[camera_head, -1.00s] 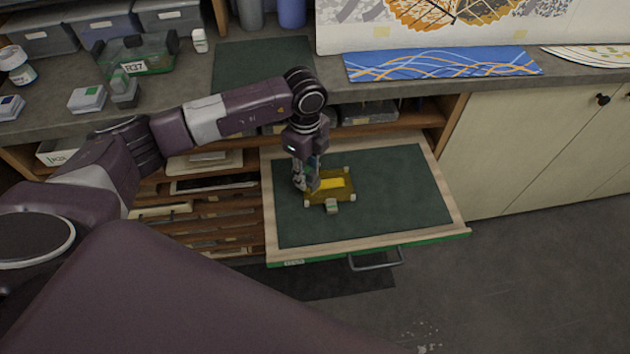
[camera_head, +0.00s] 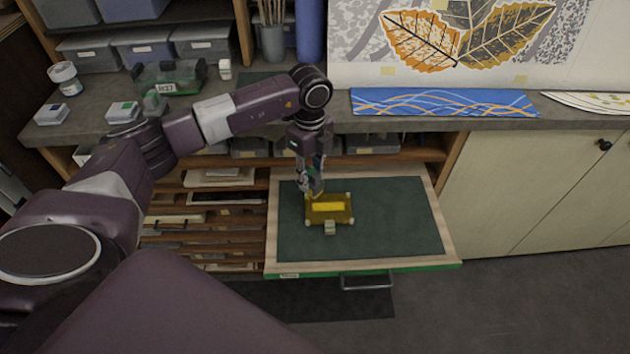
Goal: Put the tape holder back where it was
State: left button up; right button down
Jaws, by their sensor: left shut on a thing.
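A yellow, see-through holder (camera_head: 341,215) with pale corners, which I take for the tape holder, is over the dark green mat of the pulled-out drawer (camera_head: 400,217). A small pale block (camera_head: 330,228) shows at its near side. My left gripper (camera_head: 314,190) points down at the holder's far left edge and is shut on it. The fingers partly hide that edge. I cannot tell whether the holder rests on the mat or is just above it. My right gripper is not in view.
The mat's right side is clear. Shelves of flat pieces lie left of the drawer.

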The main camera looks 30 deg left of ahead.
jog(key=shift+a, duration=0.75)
